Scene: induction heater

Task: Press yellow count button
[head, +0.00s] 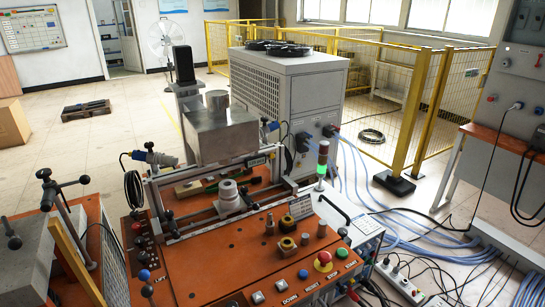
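The orange control panel (215,255) of the induction heater fills the lower middle of the head view. A yellowish round knob (287,243) stands on a dark base on it; I cannot tell whether it is the count button. A red mushroom button (324,257) with a yellow surround is near the front right edge. Beside it are a green button (342,252), a blue button (303,273) and a pale button (281,285). The small labels are mostly too small to read; no label reading "count" can be made out. Neither of my grippers is in view.
A signal tower (322,165) lit green stands at the panel's right rear. Metal fixtures with a pale cylinder (228,194) rise behind the buttons. Blue hoses and cables (400,238) cover the floor at right. A yellow fence (385,110) stands behind. Open floor lies at far left.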

